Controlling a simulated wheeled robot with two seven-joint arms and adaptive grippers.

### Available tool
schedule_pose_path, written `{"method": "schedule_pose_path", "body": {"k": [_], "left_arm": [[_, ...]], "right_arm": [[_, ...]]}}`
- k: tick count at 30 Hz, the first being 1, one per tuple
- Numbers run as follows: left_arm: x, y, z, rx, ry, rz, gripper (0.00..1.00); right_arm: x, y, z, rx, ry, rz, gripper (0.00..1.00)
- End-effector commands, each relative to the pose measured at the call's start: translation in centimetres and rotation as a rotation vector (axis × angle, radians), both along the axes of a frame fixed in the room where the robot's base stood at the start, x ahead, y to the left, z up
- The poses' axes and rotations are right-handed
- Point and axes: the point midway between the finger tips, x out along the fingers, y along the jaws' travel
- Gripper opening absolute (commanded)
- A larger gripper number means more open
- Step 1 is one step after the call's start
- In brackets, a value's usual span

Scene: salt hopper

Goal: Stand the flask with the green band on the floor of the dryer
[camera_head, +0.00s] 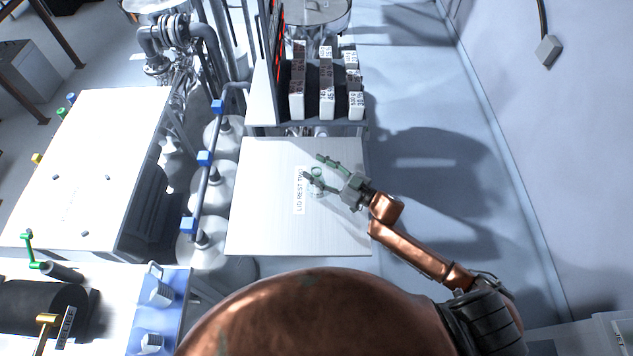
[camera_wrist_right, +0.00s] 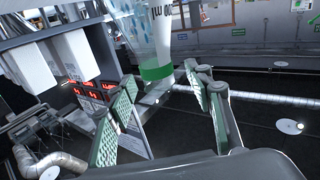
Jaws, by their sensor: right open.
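The clear flask with the green band (camera_wrist_right: 157,72) shows at the upper middle of the right wrist view, its far end cut off by the top edge. In the head view a green ring on a clear thing (camera_head: 316,171), likely this flask, shows over the pale lid rest tray (camera_head: 262,225). My right gripper (camera_head: 320,172) is open, with a finger on either side of it. In the right wrist view its green-padded fingers (camera_wrist_right: 165,90) are spread, with the band showing beyond and between them. Contact cannot be told. I cannot make out the dryer. My left gripper is out of view.
White labelled boxes (camera_head: 326,85) stand in rows behind the tray. A rail with blue clamps (camera_head: 204,158) and rounded white vessels (camera_head: 212,185) are left of it. A large white cabinet (camera_head: 95,150) stands farther left. Open floor (camera_head: 420,100) lies to the right.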

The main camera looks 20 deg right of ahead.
Motion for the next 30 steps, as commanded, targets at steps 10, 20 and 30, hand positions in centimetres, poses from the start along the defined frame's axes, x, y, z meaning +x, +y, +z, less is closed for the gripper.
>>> {"method": "schedule_pose_path", "body": {"k": [10,20,30], "left_arm": [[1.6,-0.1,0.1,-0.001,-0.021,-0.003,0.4],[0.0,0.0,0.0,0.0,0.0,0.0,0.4],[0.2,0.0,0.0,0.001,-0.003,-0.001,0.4]], "right_arm": [[0.2,0.3,0.0,-0.001,0.001,0.003,0.41],[0.2,0.3,0.0,0.0,0.0,0.003,0.18],[0.2,0.3,0.0,-0.001,-0.001,0.003,0.0]]}}
